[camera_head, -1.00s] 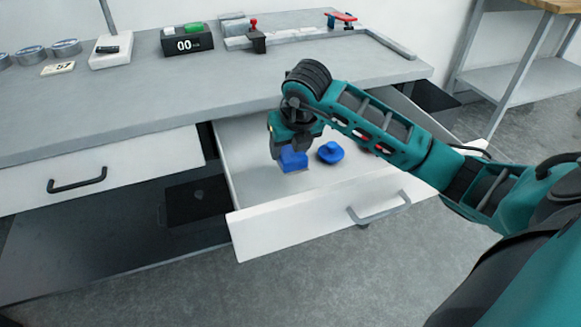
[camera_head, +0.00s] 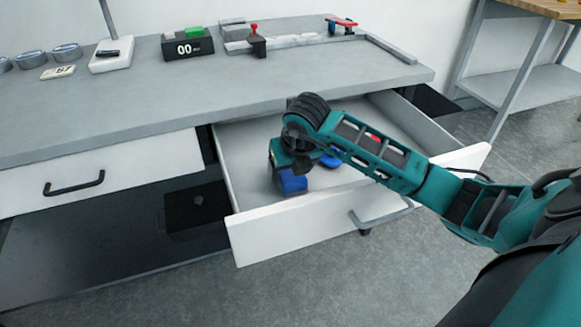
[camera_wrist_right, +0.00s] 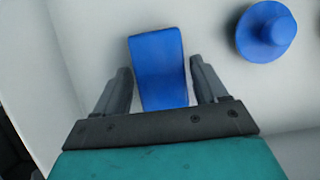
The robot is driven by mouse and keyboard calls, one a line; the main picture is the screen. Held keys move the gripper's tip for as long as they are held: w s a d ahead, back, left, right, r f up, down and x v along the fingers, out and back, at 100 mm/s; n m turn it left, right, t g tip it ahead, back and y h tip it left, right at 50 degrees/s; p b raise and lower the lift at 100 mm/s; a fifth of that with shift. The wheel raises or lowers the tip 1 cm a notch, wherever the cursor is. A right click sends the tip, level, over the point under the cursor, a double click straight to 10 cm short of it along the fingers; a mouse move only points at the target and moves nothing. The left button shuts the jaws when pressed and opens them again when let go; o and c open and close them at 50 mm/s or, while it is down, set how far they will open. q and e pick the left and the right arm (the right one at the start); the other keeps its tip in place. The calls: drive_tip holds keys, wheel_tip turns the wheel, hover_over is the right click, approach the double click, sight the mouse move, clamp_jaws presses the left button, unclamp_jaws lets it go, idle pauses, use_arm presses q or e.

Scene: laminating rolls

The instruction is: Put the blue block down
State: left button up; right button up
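The blue block (camera_head: 292,182) is in the open drawer (camera_head: 262,235), near its front left corner. In the right wrist view the block (camera_wrist_right: 158,62) lies between the two fingers of my right gripper (camera_wrist_right: 161,82). Narrow pale gaps show between the fingers and the block's sides, so the gripper looks open around it. In the head view my right gripper (camera_head: 283,160) points down into the drawer, right at the block. The block seems to be on or very near the drawer floor; its underside is hidden. My left gripper is not in view.
A round blue knobbed piece (camera_wrist_right: 266,31) lies in the drawer to the block's right, partly behind my arm in the head view. The drawer's front wall is close to the block. The worktop (camera_head: 330,84) overhangs the drawer's back.

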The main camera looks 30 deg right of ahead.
drive_tip(key=shift+o, duration=0.9)
drive_tip(key=shift+r, duration=0.2)
use_arm(q)
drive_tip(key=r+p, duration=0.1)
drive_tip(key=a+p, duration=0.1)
drive_tip(key=p, duration=0.1)
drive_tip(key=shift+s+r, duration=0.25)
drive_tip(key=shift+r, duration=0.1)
use_arm(e)
drive_tip(key=v, duration=1.2)
drive_tip(key=shift+s+f, duration=0.1)
drive_tip(key=shift+f, duration=0.05)
